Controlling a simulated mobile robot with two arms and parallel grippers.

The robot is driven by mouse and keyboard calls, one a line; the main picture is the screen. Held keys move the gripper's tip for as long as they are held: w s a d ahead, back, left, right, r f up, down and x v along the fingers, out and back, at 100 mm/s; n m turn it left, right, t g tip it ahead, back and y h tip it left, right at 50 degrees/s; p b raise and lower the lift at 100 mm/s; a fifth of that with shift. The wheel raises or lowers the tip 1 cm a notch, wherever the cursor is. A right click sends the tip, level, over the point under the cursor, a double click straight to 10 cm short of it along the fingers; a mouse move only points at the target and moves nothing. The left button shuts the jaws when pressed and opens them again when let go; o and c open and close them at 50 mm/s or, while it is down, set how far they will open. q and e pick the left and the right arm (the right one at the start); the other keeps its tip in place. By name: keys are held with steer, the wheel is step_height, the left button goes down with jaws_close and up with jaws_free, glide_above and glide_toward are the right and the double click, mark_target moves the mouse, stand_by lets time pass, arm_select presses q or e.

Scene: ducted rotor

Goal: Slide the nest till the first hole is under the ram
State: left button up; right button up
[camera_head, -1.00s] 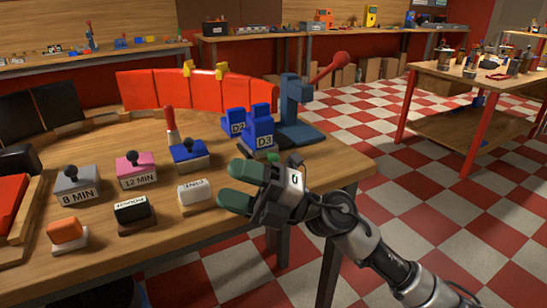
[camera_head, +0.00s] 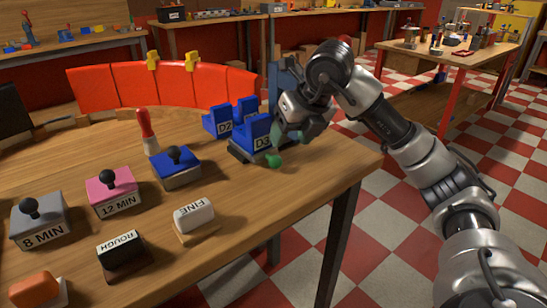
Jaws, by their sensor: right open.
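A blue block marked D3 (camera_head: 252,132) stands on a dark base near the right end of the wooden bench, with a blue block marked D2 (camera_head: 217,121) behind it to the left. A small green knob (camera_head: 273,161) sticks out at the front of the base. The blue press (camera_head: 284,78) stands behind my right gripper (camera_head: 287,132), which hides much of it, including the ram. The gripper is open, its green fingers pointing down just right of the D3 block; I cannot tell if they touch it. Which part is the nest, and its holes, I cannot make out. My left gripper is not in view.
Red panels (camera_head: 155,88) curve along the back of the bench. Switch boxes marked 8 MIN (camera_head: 40,222) and 12 MIN (camera_head: 112,193), a blue one (camera_head: 176,168), and blocks marked FINE (camera_head: 194,217) and ROUGH (camera_head: 121,256) stand in front. The bench's right front corner is clear.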

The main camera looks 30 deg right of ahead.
mark_target(278, 157)
arm_select(q)
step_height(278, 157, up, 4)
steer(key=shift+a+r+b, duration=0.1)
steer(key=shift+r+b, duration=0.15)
steer(key=shift+b, duration=0.25)
arm_select(e)
steer(key=x, duration=0.8)
steer(key=shift+w+a, duration=0.1)
steer(key=shift+a, duration=0.05)
steer(key=shift+c, duration=0.3)
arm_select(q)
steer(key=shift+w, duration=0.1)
arm_select(e)
jaws_close()
